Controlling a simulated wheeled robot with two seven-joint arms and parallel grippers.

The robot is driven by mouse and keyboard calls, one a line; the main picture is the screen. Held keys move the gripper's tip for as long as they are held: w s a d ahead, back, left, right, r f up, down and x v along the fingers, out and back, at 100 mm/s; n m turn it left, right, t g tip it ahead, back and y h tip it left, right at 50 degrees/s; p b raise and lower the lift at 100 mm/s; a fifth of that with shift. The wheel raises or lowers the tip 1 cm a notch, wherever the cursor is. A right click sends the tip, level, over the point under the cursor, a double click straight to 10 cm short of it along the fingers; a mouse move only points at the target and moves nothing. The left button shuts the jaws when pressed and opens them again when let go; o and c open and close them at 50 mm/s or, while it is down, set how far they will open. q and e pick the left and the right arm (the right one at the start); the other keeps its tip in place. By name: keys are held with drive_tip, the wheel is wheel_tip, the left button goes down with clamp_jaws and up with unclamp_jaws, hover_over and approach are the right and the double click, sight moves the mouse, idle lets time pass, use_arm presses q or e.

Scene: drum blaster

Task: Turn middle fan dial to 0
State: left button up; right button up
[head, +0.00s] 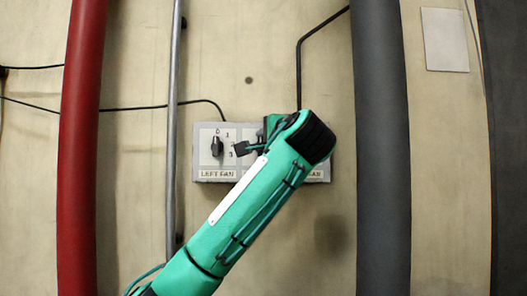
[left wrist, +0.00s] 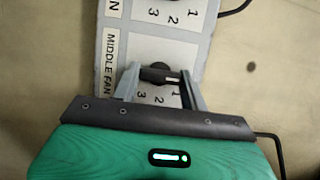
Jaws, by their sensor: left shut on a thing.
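The grey fan control panel (head: 200,160) is fixed to the wall. In the left wrist view, the panel (left wrist: 190,45) appears turned, with the "MIDDLE FAN" label (left wrist: 109,62) running down its left side. The black middle fan dial (left wrist: 158,73) sits between the fingers of my left gripper (left wrist: 160,78), which is shut on it. The numbers 1, 2 and 3 show just below the dial. Its 0 mark and exact pointing are not clear. In the head view my green left arm hides the middle dial and most of the gripper. My right gripper is not in view.
The left fan dial (head: 217,146) is just left of my gripper. A grey vertical pipe (head: 174,100) and a red one (head: 82,130) stand left of the panel. A thick dark grey pipe (head: 380,150) stands to the right. A black cable (head: 299,70) runs down to the panel.

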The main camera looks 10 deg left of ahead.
use_arm(q)
drive_tip(key=shift+f, duration=0.2)
drive_tip(key=o, duration=1)
drive_tip(key=shift+r, duration=0.15)
drive_tip(key=b+v, duration=0.6)
drive_tip(key=v, duration=0.8)
